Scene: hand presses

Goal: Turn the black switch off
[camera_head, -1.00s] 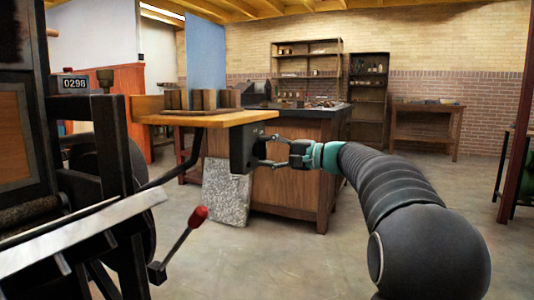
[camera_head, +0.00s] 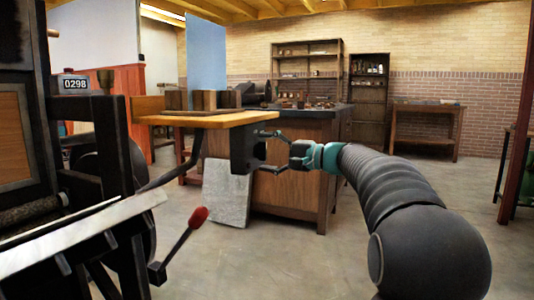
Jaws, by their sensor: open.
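A black switch box (camera_head: 241,151) is fixed under the right end of a wooden board beside the press. The switch's own lever or button is too small to make out. My gripper (camera_head: 272,152) is open at the right side of the box, with its fingers pointing left toward it. The fingertips are at or very close to the box's right face; I cannot tell whether they touch. My dark arm comes in from the lower right.
The black hand press (camera_head: 110,150) fills the left side, with a red-knobbed lever (camera_head: 198,217) reaching out low. The wooden board (camera_head: 215,119) lies just above the switch. A wooden cabinet (camera_head: 290,190) and a grey slab (camera_head: 226,194) stand behind. Floor at the right is clear.

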